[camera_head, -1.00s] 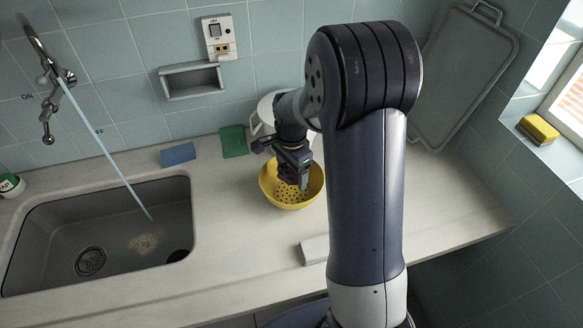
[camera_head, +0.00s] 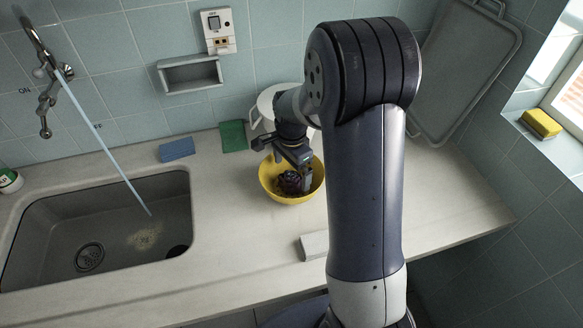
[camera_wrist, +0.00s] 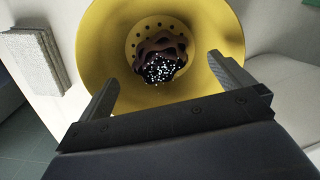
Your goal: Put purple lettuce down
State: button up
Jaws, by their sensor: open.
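The purple lettuce (camera_head: 289,182) lies in the yellow colander (camera_head: 266,187) on the counter. In the wrist view the lettuce (camera_wrist: 161,58) is a dark, ruffled clump with white specks, resting over the holes in the bottom of the colander (camera_wrist: 100,45). My gripper (camera_head: 290,172) is above the colander. In the wrist view its two fingers (camera_wrist: 160,90) are spread wide with the lettuce between and beyond them, apart from both. The gripper is open and empty.
Running water falls into the sink (camera_head: 110,225) at left. A blue sponge (camera_head: 177,150) and a green one (camera_head: 233,136) lie by the wall. A white pot (camera_head: 268,105) stands behind the colander. A pale grey block (camera_head: 314,245) lies in front. The counter at right is clear.

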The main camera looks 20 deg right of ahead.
aim_at(292, 175)
dwell(0.3)
notch_tip(292, 175, up, 7)
jog(key=p, duration=0.5)
jog(key=shift+r, duration=0.1)
